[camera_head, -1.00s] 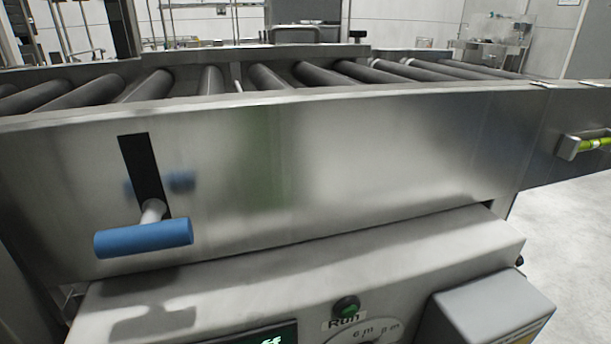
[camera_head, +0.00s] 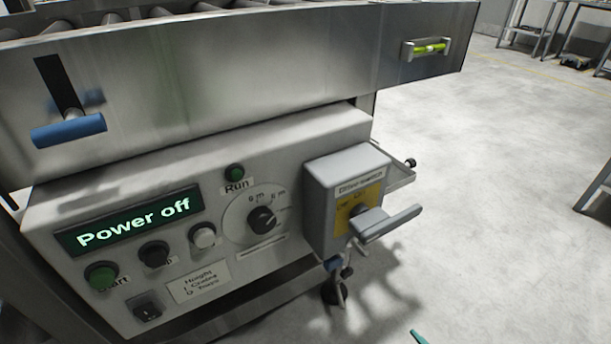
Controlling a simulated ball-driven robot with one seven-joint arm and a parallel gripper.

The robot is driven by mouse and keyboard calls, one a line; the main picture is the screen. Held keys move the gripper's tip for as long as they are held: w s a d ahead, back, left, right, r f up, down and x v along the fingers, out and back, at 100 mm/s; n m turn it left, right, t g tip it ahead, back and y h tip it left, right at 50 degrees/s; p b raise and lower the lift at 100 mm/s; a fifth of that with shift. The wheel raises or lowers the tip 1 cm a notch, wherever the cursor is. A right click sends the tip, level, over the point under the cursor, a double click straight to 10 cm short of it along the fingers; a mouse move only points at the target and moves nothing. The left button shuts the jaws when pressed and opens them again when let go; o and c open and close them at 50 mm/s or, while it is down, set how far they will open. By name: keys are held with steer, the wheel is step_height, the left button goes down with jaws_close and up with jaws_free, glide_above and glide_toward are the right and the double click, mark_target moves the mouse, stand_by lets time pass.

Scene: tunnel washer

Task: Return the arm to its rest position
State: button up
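My gripper and arm are not visible in the head view, so whether the gripper is open or shut is hidden. In front of me is the washer's control panel (camera_head: 150,280), with a lit display (camera_head: 128,222) reading "Power off". On the panel's right side is a grey switch box (camera_head: 330,185) with a yellow plate and a grey lever handle (camera_head: 388,223) sticking out to the right. A dial (camera_head: 262,219), a green Run button (camera_head: 234,172) and a green start button (camera_head: 101,275) are on the panel face.
A blue-handled lever (camera_head: 68,131) projects from a slot in the steel side panel (camera_head: 220,80) above. A yellow-green level vial (camera_head: 426,48) is at its right end. Grey floor (camera_head: 480,180) is open to the right, with metal tables beyond. A small green object (camera_head: 418,337) shows at the bottom edge.

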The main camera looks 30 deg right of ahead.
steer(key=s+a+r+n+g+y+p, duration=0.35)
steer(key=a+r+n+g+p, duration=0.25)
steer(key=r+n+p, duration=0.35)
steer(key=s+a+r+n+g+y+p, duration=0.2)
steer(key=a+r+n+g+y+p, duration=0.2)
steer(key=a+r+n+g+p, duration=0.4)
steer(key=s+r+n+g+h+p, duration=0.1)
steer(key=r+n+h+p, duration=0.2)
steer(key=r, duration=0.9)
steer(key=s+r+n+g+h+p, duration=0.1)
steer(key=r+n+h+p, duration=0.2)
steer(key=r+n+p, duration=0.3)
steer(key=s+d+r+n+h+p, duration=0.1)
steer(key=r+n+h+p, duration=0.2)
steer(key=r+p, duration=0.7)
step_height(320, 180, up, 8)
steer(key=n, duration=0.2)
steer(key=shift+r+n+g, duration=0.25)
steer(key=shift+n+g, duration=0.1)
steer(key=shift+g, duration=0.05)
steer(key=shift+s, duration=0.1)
